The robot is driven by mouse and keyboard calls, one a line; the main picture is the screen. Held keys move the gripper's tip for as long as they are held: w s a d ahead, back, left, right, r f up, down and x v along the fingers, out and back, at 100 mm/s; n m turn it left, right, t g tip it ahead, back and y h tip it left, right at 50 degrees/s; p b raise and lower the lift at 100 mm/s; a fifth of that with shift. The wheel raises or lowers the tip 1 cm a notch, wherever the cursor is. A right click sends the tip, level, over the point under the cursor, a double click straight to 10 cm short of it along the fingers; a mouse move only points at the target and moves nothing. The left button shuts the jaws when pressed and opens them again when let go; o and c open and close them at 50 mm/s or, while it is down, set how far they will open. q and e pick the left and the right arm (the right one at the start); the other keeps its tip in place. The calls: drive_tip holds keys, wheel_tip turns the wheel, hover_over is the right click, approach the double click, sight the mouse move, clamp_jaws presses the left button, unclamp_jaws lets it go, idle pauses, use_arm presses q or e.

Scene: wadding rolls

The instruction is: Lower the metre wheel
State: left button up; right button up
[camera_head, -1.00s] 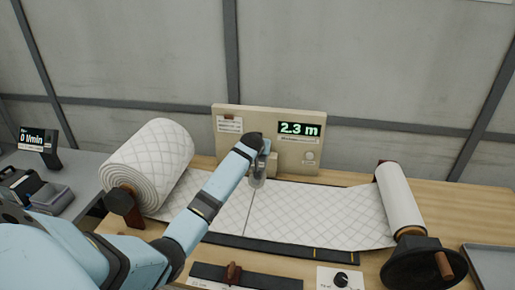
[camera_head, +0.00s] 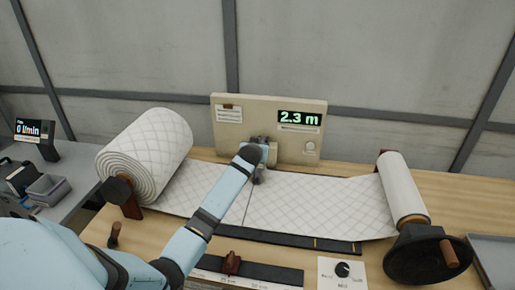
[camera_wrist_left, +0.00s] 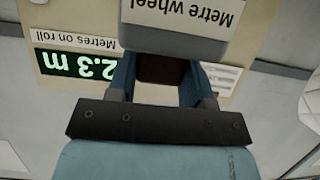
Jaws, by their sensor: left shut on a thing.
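My left gripper (camera_head: 263,152) reaches across the white quilted wadding (camera_head: 300,203) to the front of the beige panel (camera_head: 228,131). In the left wrist view its blue fingers (camera_wrist_left: 158,82) are shut on a dark brown piece (camera_wrist_left: 160,70) under a grey block labelled "Metre wheel" (camera_wrist_left: 175,40). In the head view a small grey part of the metre wheel (camera_head: 260,177) shows below the gripper, close over the wadding. The gripper hides most of it, so I cannot tell whether it touches the cloth. The display (camera_head: 299,118) reads 2.3 m. My right gripper is not in view.
A large wadding roll (camera_head: 145,158) stands at left and a narrower roll (camera_head: 402,188) at right, with a black crank wheel (camera_head: 425,262) before it.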

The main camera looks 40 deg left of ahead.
use_arm(q)
drive_tip(key=shift+s+d+f, duration=0.1)
drive_tip(key=shift+f, duration=0.25)
drive_tip(key=o, duration=1.3)
drive_tip(key=shift+r, duration=0.1)
drive_tip(key=v, duration=1.3)
drive_tip(key=shift+s+d+r+b, duration=0.2)
drive_tip(key=shift+s+b, duration=0.1)
drive_tip(key=shift+b, duration=0.1)
